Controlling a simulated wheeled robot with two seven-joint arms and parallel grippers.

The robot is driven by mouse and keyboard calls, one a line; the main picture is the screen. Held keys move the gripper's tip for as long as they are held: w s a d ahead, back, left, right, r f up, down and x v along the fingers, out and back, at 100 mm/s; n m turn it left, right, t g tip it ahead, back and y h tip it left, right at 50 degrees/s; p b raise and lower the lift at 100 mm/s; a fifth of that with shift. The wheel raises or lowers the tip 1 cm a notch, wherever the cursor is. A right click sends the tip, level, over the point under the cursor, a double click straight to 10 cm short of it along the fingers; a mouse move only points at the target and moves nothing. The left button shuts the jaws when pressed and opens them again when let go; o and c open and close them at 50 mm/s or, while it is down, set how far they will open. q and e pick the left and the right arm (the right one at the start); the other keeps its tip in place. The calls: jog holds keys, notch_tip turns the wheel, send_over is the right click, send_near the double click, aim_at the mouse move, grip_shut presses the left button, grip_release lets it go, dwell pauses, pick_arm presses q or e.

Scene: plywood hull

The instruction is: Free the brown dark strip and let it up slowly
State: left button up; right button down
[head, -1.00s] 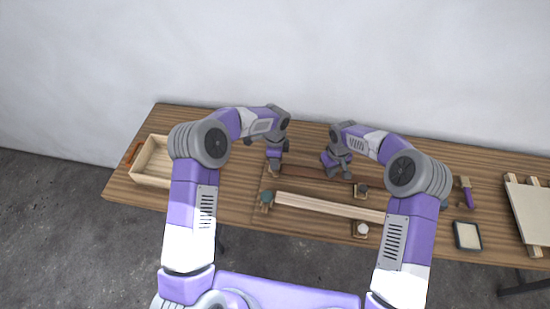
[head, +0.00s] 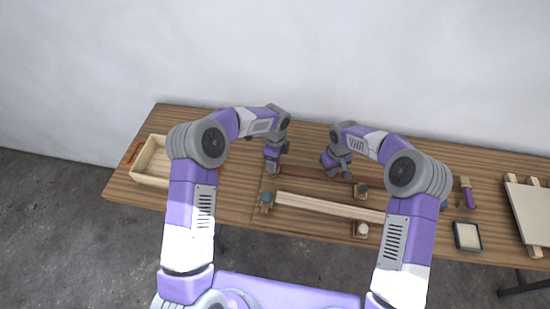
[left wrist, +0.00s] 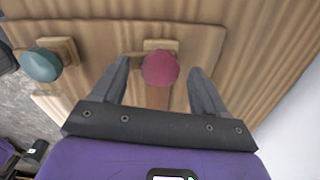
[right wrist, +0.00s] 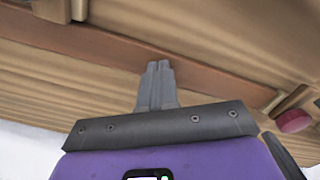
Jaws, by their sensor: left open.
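The brown dark strip (head: 308,172) lies along the plywood board between my two hands; it crosses the right wrist view (right wrist: 215,72). A dark red knob (left wrist: 160,68) on a small wooden block sits at the strip's left end. My left gripper (left wrist: 158,80) is open, with one finger on each side of the red knob and apart from it. My right gripper (right wrist: 157,68) has its fingers together, with their tips at the middle of the strip. Whether they press on it cannot be told. The red knob also shows in the right wrist view (right wrist: 293,121).
A teal knob (left wrist: 40,64) stands beside the red one, at the end of a pale strip (head: 325,205). A dark knob (head: 361,189) and a white knob (head: 362,229) stand at the right. A wooden box (head: 152,162) is at the left, a brush (head: 467,192) at the right.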

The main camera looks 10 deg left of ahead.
jog(key=shift+s+f, duration=0.15)
jog(key=shift+f, duration=0.05)
pick_arm(q)
jog(key=shift+r, duration=3.45)
jog(key=shift+r, duration=0.1)
pick_arm(e)
jog(key=shift+r, duration=0.3)
pick_arm(q)
jog(key=shift+r+p, duration=0.2)
jog(key=shift+p, duration=0.1)
pick_arm(e)
jog(key=shift+r, duration=0.35)
pick_arm(q)
jog(key=shift+r+p, duration=0.6)
jog(key=shift+p, duration=0.05)
pick_arm(e)
jog(key=shift+r, duration=1.35)
pick_arm(q)
jog(key=shift+r+p, duration=0.65)
jog(key=shift+r, duration=0.05)
pick_arm(e)
jog(key=shift+r, duration=1.3)
pick_arm(q)
jog(key=shift+r+p, duration=1.35)
pick_arm(e)
jog(key=shift+r, duration=2.4)
